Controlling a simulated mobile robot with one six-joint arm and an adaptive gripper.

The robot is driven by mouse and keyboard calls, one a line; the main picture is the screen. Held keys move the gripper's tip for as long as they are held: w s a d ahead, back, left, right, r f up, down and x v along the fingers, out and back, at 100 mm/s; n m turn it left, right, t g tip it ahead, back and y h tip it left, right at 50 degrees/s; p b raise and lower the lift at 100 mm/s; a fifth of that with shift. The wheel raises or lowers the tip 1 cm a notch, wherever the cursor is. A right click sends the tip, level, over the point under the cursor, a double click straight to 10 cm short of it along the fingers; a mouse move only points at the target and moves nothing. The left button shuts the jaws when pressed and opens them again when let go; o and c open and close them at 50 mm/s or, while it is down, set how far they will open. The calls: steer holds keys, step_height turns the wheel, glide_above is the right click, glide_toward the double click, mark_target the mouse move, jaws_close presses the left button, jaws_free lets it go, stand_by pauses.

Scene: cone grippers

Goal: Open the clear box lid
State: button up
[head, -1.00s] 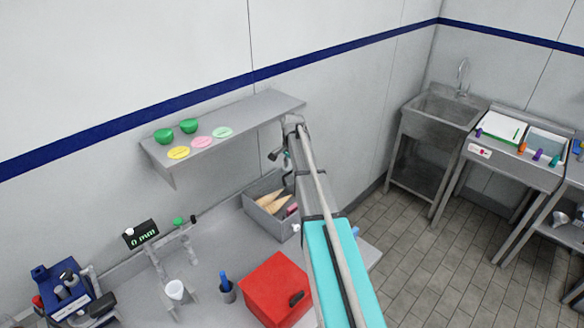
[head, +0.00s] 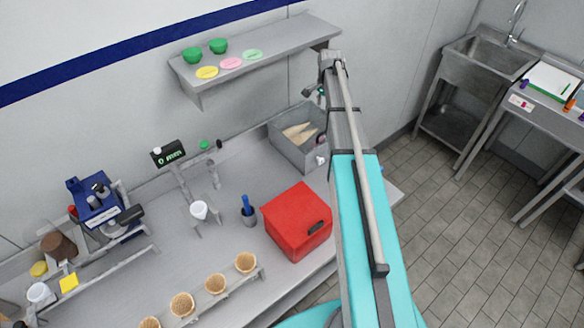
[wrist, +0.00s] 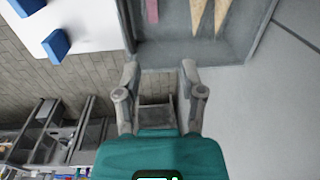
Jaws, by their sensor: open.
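A grey box (head: 288,152) stands at the back right of the counter, with pale cones (head: 298,132) inside. The box also shows at the top of the wrist view (wrist: 222,50), with two cones (wrist: 197,12) and a pink strip (wrist: 152,10) in it. I cannot make out a clear lid's edges or whether it lies over the box. My gripper (wrist: 160,68) is open and empty, its two fingers apart beside the box's edge in the wrist view. I cannot tell whether they touch it. In the head view my arm covers the box's right side.
A red box (head: 290,225) stands in front of the grey box, close to my arm. A blue-topped cup (head: 248,212) and a rack with several waffle cones (head: 215,284) are to the left. A wall shelf (head: 270,48) hangs above. Tiled floor (head: 480,210) lies right.

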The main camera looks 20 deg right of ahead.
steer(key=s+f+b, duration=0.1)
steer(key=f, duration=0.1)
steer(key=s+f+b, duration=0.1)
steer(key=f+b, duration=0.1)
steer(key=s+d+f+b, duration=0.1)
steer(key=f+b, duration=0.2)
steer(key=s+f+t+b, duration=0.1)
steer(key=b, duration=0.1)
steer(key=shift+d+f+y, duration=0.2)
steer(key=shift+f+y, duration=0.1)
steer(key=shift+f, duration=0.1)
step_height(320, 180, up, 14)
steer(key=s+p, duration=0.2)
steer(key=p, duration=1.1)
steer(key=s+a+f+n+b, duration=0.5)
steer(key=s+a, duration=0.2)
steer(key=a, duration=0.3)
steer(key=s+a+f+n+g+b, duration=0.1)
steer(key=s+a+f+n+b, duration=0.3)
steer(key=s+a, duration=0.4)
steer(key=shift+a+f+n+b, duration=0.35)
steer(key=shift+a+f+n, duration=0.55)
steer(key=shift+a, duration=0.6)
steer(key=shift+w+d+r, duration=0.1)
steer(key=shift+r, duration=0.1)
